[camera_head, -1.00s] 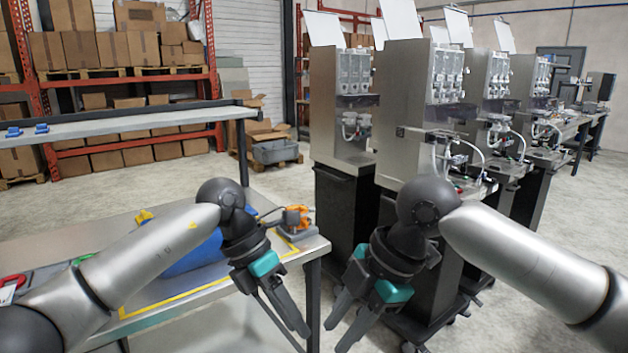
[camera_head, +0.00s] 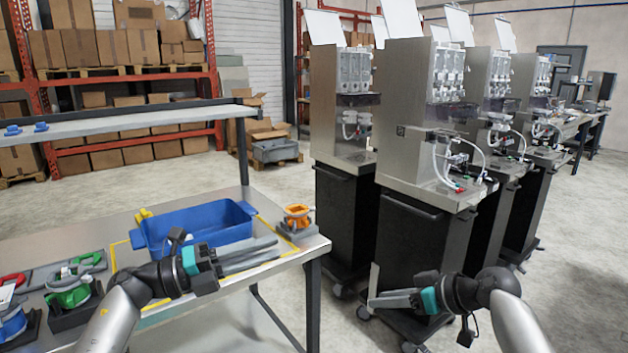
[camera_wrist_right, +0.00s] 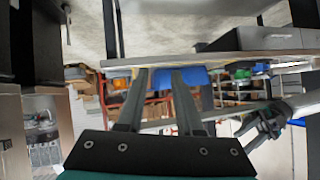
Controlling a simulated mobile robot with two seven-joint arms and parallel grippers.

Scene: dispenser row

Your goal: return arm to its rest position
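My left gripper (camera_head: 277,249) is over the near edge of the workbench, in front of the blue bin (camera_head: 205,226). Its two grey fingers point right with a narrow gap between them, and nothing shows in them. My right gripper (camera_head: 370,301) is at the lower middle, in front of a dispenser's black cabinet, with its fingers pointing left. In the right wrist view its fingers (camera_wrist_right: 160,75) stand apart with nothing between them. My left arm and gripper (camera_wrist_right: 268,122) also show at the right of that view.
The workbench (camera_head: 110,235) holds an orange part (camera_head: 297,215), a green part (camera_head: 68,287) and a partly cut-off blue part (camera_head: 12,322). A row of dispensers (camera_head: 415,110) stands on black cabinets at the right. Open floor (camera_head: 575,270) lies at the lower right.

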